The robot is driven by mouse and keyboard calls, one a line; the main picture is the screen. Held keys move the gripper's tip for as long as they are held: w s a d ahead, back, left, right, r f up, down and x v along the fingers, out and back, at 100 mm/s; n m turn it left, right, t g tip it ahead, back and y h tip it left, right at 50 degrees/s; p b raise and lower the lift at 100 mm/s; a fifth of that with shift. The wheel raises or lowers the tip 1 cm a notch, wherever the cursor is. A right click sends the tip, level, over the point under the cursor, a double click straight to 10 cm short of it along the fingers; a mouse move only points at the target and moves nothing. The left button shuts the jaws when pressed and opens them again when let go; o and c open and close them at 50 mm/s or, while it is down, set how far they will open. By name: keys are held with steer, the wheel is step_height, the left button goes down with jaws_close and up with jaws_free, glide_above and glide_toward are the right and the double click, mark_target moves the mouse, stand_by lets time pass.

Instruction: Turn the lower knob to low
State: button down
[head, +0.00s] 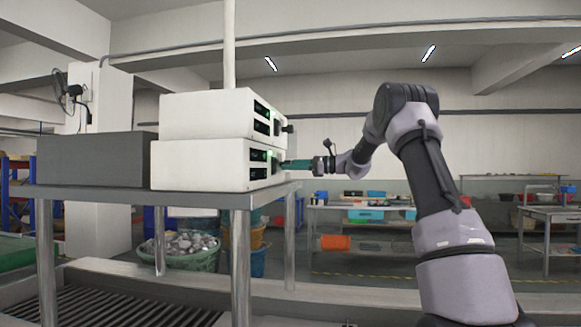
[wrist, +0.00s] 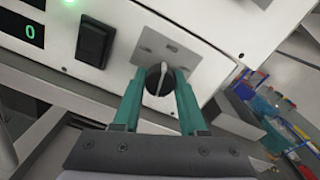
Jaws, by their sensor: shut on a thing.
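Two white control units are stacked on a metal table in the head view, the upper unit (head: 207,114) above the lower unit (head: 200,164). The lower knob (wrist: 158,79) is black with a pale pointer line and sits on a grey plate (wrist: 166,46) in the wrist view. My gripper (wrist: 158,84) has green fingers, shut on the knob from both sides. In the head view my gripper (head: 288,166) reaches the front of the lower unit from the right. The plate's markings are too small to read.
A black rocker switch (wrist: 95,43) and a green "0" display (wrist: 30,30) are beside the knob. The upper knob (head: 289,128) sticks out just above my gripper. A dark grey box (head: 95,160) stands left of the units on the table (head: 215,194).

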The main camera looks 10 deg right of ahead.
steer(key=n, duration=0.4)
steer(key=shift+n, duration=0.3)
steer(key=n, duration=0.4)
steer(key=shift+n, duration=0.3)
steer(key=shift+c, duration=2.3)
jaws_free()
steer(key=shift+d, duration=0.1)
steer(key=v, duration=1)
steer(key=shift+s+d, duration=0.2)
steer(key=shift+d, duration=0.05)
steer(key=shift+r, duration=0.1)
